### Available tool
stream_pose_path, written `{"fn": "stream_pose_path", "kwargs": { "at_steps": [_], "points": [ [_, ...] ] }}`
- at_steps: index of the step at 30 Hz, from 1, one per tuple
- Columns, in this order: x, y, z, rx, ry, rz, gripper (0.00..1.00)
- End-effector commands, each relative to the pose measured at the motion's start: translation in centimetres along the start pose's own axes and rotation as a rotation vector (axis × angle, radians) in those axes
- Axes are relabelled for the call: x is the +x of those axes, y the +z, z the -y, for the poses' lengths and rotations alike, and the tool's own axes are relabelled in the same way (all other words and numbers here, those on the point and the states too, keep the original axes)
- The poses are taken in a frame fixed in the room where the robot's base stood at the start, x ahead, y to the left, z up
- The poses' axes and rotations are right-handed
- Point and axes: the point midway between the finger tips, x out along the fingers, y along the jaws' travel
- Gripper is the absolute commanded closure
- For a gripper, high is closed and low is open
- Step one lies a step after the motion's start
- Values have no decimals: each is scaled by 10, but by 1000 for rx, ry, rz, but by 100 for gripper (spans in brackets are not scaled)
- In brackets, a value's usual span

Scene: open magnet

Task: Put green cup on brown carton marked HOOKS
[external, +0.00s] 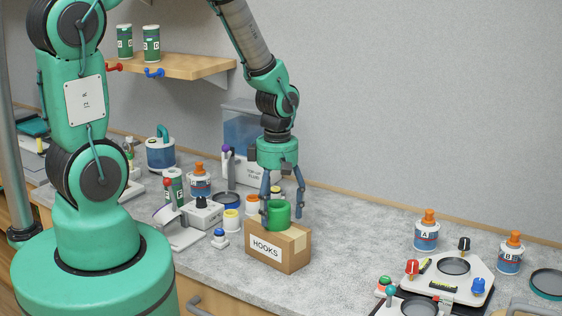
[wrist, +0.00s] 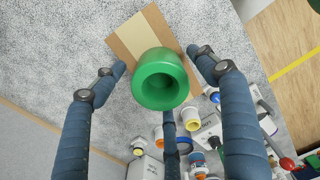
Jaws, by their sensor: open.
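The green cup (external: 278,214) stands upright on top of the brown carton marked HOOKS (external: 290,257), near the left part of its top. In the wrist view, the cup (wrist: 161,62) shows its open mouth, with the carton (wrist: 128,36) and its pale tape strip behind it. My gripper (external: 282,205) is over the carton, pointing down. Its spread fingers are around the cup, and gaps show between the cup and the side fingers in the wrist view. Contact with the third finger cannot be told.
The counter right of the carton (external: 355,235) is clear up to a white device (external: 470,277).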

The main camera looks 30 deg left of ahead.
Motion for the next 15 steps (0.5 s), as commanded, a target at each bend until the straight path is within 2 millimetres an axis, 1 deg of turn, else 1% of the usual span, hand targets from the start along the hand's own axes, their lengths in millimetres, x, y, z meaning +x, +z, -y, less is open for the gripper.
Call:
{"fn": "stream_pose_path", "kwargs": {
  "at_steps": [15],
  "points": [
    [-81,0,0,0,3,1,27]
  ]
}}
